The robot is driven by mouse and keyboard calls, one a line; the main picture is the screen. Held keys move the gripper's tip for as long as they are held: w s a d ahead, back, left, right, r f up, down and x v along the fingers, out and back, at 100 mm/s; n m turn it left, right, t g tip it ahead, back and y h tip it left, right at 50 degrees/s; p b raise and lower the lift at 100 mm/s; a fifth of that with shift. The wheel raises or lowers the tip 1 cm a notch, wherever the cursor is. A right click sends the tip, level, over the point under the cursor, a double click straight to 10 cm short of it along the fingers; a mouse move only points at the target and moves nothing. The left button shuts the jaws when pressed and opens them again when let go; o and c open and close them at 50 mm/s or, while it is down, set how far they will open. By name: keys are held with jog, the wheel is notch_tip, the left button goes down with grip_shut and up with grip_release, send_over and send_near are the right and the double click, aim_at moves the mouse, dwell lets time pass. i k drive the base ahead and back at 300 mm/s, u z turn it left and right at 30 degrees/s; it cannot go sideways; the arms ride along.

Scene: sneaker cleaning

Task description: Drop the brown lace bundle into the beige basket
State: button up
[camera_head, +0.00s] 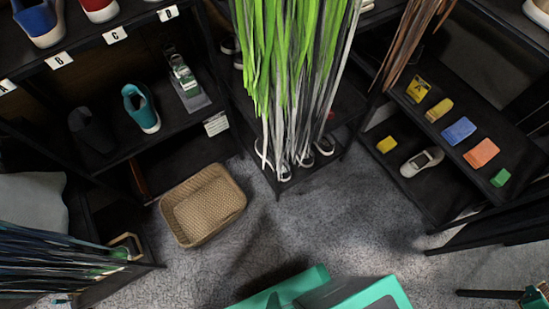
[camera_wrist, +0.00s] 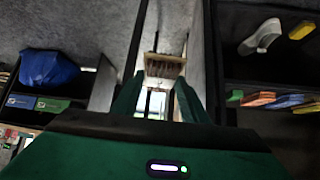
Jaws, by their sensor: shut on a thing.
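The beige basket (camera_head: 177,227), a woven open-topped rectangle, sits on the grey carpet left of centre in the head view, and its visible inside looks empty. My gripper (camera_wrist: 158,84) shows in the wrist view as two dark green fingers. In the head view, a green part of my arm shows at the lower right edge, well apart from the basket.
Long green and grey laces (camera_head: 290,70) hang at the top centre, and brown strands (camera_head: 412,40) hang at the upper right. Dark shelves with shoes stand at left. A right shelf holds coloured blocks (camera_head: 459,130). Carpet right of the basket is clear.

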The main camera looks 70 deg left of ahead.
aim_at(212, 209)
jog(key=u, duration=0.1)
jog(key=k, duration=1.1)
jog(key=u, duration=2.15)
